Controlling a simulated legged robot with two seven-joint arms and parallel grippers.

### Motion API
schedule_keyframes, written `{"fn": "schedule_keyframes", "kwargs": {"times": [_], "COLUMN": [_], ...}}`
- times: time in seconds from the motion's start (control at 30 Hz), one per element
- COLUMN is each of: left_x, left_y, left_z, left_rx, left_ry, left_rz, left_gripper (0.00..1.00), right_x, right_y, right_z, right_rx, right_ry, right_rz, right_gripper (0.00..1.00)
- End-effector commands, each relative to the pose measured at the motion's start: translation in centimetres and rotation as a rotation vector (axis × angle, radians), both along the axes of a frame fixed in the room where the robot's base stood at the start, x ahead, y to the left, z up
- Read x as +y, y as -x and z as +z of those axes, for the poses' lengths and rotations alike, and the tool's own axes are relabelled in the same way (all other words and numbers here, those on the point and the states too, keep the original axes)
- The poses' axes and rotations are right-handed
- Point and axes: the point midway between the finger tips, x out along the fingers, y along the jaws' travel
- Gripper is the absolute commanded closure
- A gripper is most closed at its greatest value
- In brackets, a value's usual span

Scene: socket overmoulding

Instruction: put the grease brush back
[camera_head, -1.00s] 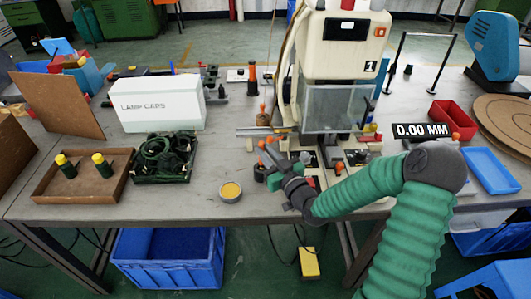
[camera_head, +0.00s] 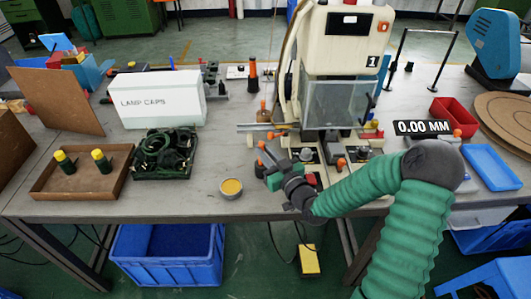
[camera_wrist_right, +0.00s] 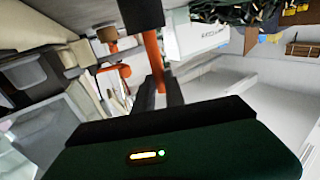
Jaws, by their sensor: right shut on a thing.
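My right gripper (camera_head: 266,166) is low over the bench in front of the press. It is shut on the grease brush, whose orange handle (camera_wrist_right: 155,65) stands between the dark fingers in the wrist view. In the head view an orange piece (camera_head: 262,146) shows at the fingertips; the brush's far end is hard to make out. A round tin with yellow contents (camera_head: 231,187) stands on the bench to the left of and nearer than the gripper. A brown pot (camera_head: 264,115) with an orange-topped piece stands behind the gripper. My left gripper is out of view.
The press (camera_head: 340,60) stands close behind my right arm, with small fixture parts at its base. A dark tray of green rings (camera_head: 164,176), a brown tray (camera_head: 118,187) and a white lamp caps box (camera_head: 160,104) lie left. Bare bench surrounds the tin.

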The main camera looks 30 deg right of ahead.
Motion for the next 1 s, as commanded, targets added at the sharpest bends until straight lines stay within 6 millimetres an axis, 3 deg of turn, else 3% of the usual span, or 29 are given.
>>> {"fn": "schedule_keyframes", "kwargs": {"times": [0.6,0.63,0.8,1.0], "left_x": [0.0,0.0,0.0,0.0], "left_y": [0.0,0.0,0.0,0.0], "left_z": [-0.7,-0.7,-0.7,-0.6], "left_rx": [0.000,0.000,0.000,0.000], "left_ry": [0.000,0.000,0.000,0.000], "left_rz": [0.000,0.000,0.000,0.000], "left_gripper": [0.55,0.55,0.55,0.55], "right_x": [0.0,0.0,0.0,0.0], "right_y": [0.1,0.1,0.1,0.1], "right_z": [-1.4,-1.4,-1.2,-1.0], "right_rx": [0.016,0.016,0.011,0.006], "right_ry": [-0.006,-0.006,-0.003,-0.001], "right_rz": [-0.002,-0.002,-0.001,-0.001], "right_gripper": [1.00,0.81,0.60,0.60]}}
